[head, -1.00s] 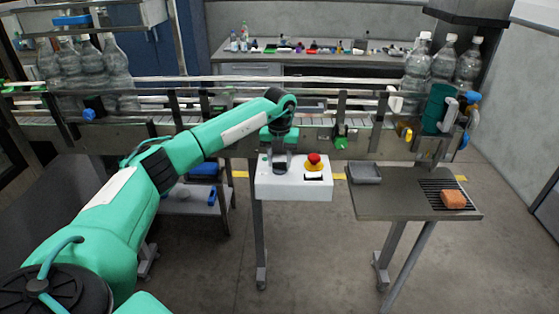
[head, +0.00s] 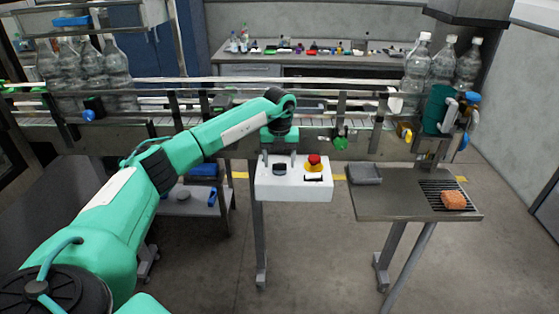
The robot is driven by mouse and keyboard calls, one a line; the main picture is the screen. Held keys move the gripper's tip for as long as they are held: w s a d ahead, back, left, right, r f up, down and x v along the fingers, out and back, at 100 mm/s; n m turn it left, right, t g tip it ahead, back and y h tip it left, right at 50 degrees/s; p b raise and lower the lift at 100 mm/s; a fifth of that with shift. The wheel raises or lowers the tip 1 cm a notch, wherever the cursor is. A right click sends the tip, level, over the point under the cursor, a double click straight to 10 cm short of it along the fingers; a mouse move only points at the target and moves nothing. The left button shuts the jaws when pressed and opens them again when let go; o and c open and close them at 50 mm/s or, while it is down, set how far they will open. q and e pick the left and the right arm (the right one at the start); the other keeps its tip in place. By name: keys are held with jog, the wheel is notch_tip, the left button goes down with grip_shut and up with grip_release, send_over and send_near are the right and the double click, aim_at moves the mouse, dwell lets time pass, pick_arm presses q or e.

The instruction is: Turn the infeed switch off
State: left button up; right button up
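A white control box (head: 305,190) stands on a post in front of the conveyor. A dark rotary knob (head: 279,169), which looks like the infeed switch, is on the left of its top face. A red mushroom button (head: 314,160) on a yellow base is to its right. My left gripper (head: 279,161) points down over the knob. Its fingers are spread apart, one on each side of the knob, and seem clear of it. The knob's pointing direction is too small to tell. My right gripper is not in view.
A side table (head: 400,205) at the right holds a grey tray (head: 364,173) and an orange-brown block (head: 453,200) on a slotted grate. The conveyor (head: 345,135) with clear bottles runs behind the box. A low shelf cart (head: 190,205) stands left of it.

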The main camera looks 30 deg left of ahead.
pick_arm(q)
notch_tip(320, 180, up, 14)
jog(key=b, duration=0.3)
jog(key=shift+f+b, duration=0.15)
jog(key=shift+b, duration=0.15)
dwell(0.5)
